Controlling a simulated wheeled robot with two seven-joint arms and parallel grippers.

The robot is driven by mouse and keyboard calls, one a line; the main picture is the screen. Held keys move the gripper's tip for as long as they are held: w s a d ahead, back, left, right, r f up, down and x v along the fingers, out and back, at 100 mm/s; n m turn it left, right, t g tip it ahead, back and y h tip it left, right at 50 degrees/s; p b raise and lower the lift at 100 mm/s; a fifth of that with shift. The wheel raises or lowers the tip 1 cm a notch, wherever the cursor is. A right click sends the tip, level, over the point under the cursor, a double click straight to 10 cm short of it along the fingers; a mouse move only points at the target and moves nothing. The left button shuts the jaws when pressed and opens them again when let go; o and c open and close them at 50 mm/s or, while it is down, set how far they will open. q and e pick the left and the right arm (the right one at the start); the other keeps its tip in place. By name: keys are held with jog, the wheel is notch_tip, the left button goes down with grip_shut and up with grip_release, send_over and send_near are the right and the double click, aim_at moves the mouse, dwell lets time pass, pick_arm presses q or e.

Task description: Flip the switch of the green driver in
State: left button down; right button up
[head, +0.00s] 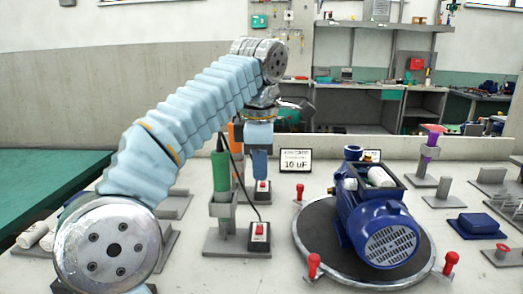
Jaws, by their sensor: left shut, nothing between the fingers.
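The green driver (221,172) stands upright in a grey stand left of the round turntable. A small box with a red switch (259,234) sits at the right of this stand's base, and a thin dark cable runs up from it towards the drivers. A second similar switch box (262,190) sits farther back. My left gripper (260,176) points down and is shut and empty. In the picture it ends just above the rear switch box; whether it touches cannot be told. My right gripper is not in view.
An orange driver (236,151) stands behind the green one. A blue pump (377,222) sits on the round turntable (313,258), with red-topped pegs around it. A "10 uF" sign (295,160) stands behind. A purple part (430,150) stands on a stand at right.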

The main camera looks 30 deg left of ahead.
pick_arm(q)
jog(key=r, duration=0.3)
jog(key=shift+w+a, duration=0.15)
jog(key=shift+w, duration=0.05)
jog(key=shift+f, duration=0.1)
dwell(0.4)
